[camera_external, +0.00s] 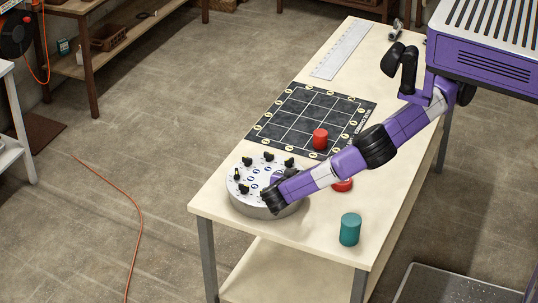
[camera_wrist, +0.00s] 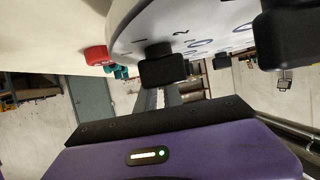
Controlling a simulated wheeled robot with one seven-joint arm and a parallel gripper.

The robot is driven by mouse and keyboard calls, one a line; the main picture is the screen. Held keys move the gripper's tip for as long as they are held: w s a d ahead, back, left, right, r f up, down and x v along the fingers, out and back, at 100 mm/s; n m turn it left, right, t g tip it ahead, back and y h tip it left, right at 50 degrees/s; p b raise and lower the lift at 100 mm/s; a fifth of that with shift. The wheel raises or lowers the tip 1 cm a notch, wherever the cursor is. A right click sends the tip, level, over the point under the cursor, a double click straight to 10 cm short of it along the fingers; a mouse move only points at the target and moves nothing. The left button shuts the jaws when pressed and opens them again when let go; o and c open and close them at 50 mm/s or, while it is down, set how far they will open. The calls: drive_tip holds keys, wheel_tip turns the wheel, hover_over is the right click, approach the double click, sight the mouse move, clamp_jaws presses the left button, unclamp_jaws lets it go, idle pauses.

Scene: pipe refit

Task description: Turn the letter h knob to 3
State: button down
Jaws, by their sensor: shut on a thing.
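A round white panel (camera_external: 240,203) with several black knobs around its top sits near the table's front left end. Its white face also shows in the wrist view (camera_wrist: 215,15). My gripper (camera_external: 272,196) is at the panel's right side, low over its face, shut on a black knob that it mostly hides in the external view. In the wrist view a black knob (camera_wrist: 162,68) stands straight ahead of my gripper, beside the digits 1 and 2. Another black shape (camera_wrist: 290,35) is close at the upper right. I cannot read the knob letters.
A black grid mat (camera_external: 292,118) with a red cylinder (camera_external: 320,138) lies behind the panel. A red round object (camera_external: 342,185) is partly under my arm. A teal cylinder (camera_external: 350,229) stands near the front edge. A ruler (camera_external: 341,50) lies at the back.

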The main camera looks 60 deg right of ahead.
drive_tip(key=m+g+b, duration=0.2)
drive_tip(key=g+b, duration=0.1)
drive_tip(key=m+g+b, duration=0.1)
drive_tip(key=m, duration=0.1)
drive_tip(key=shift+w+f+g+b, duration=0.3)
drive_tip(key=shift+r+m+g+y+b, duration=0.15)
drive_tip(key=shift+m+g+y+b, duration=0.15)
drive_tip(key=shift+m+g+b, duration=0.55)
drive_tip(key=shift+r, duration=0.1)
drive_tip(key=c, duration=1.5)
unclamp_jaws()
drive_tip(key=shift+r, duration=0.1)
wheel_tip(320, 180, up, 20)
drive_tip(key=p, duration=1.1)
